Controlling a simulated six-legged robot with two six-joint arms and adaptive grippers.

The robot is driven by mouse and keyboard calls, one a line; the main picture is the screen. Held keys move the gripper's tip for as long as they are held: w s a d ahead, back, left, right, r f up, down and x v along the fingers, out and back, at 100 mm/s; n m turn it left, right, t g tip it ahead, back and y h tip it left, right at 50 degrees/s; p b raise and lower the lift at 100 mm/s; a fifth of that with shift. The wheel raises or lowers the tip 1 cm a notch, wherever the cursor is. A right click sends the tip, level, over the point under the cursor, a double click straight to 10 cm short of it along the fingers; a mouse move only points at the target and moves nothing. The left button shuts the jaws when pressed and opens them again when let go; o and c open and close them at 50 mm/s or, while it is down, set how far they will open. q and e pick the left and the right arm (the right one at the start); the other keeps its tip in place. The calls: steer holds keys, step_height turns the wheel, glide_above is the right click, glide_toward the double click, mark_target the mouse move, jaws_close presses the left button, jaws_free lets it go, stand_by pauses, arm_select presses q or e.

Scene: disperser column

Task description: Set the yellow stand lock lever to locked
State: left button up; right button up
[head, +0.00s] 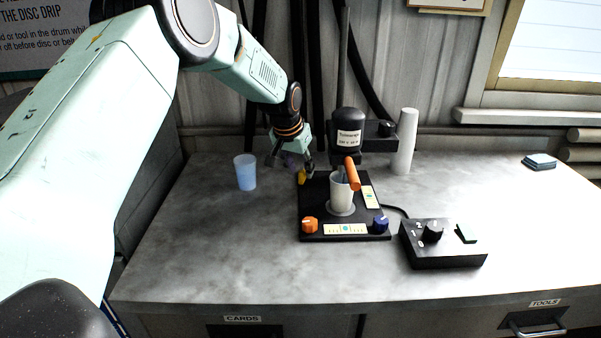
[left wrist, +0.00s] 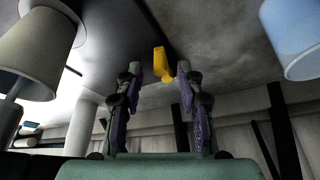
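The yellow lock lever (head: 302,177) stands at the left back edge of the black stand base (head: 312,228), on the counter. In the left wrist view the yellow lever (left wrist: 160,64) shows just beyond and between the fingertips. My left gripper (head: 292,168) is beside the lever, its fingers apart. In the left wrist view the left gripper (left wrist: 160,78) has open fingers with a clear gap and nothing held. I cannot tell whether a finger touches the lever. My right gripper is not in view.
A blue cup (head: 245,172) is left of the gripper. A black control box (head: 442,250) is at right. The front left counter is clear.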

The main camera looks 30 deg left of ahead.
arm_select(q)
steer(key=shift+x, duration=0.85)
jaws_close()
